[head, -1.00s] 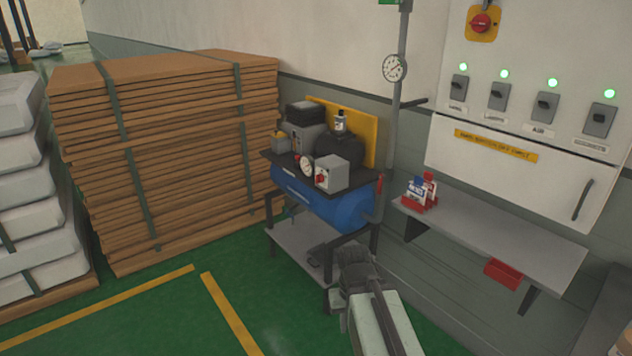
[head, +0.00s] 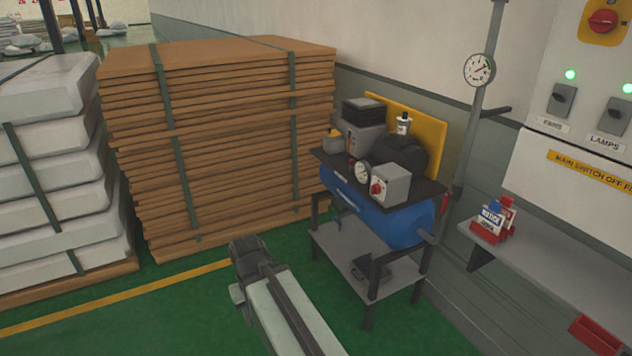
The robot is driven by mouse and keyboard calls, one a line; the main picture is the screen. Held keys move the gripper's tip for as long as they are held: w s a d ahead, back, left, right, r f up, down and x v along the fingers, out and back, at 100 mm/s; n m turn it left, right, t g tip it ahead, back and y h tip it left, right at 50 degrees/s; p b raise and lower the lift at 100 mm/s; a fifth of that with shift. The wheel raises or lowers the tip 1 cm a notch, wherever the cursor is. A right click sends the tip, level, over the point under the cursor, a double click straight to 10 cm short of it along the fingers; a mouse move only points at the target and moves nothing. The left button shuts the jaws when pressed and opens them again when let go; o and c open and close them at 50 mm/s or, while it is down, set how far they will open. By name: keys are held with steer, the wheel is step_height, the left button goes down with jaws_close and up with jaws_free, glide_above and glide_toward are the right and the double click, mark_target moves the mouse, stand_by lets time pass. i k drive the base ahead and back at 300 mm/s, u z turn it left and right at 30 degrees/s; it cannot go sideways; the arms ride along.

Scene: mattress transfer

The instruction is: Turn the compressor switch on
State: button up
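The compressor has a blue tank (head: 398,219) on a dark stand, in the middle right of the head view. On its top plate sits a grey switch box (head: 391,185) with a red knob (head: 377,188) on its front face. My arm comes in from the bottom, and its end with my gripper (head: 244,252) is in front of and left of the compressor stand, apart from it. The fingers are too dark and small to tell whether they are open or shut.
A stack of brown boards (head: 225,150) stands left of the compressor, with wrapped white mattresses (head: 50,170) beyond it. A grey shelf (head: 560,258) and a switch panel (head: 580,90) are on the right wall. Green floor (head: 200,310) is clear in front.

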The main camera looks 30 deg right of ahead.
mark_target(377, 188)
steer(key=u, duration=0.4)
steer(key=i, duration=1.25)
steer(key=u, duration=0.05)
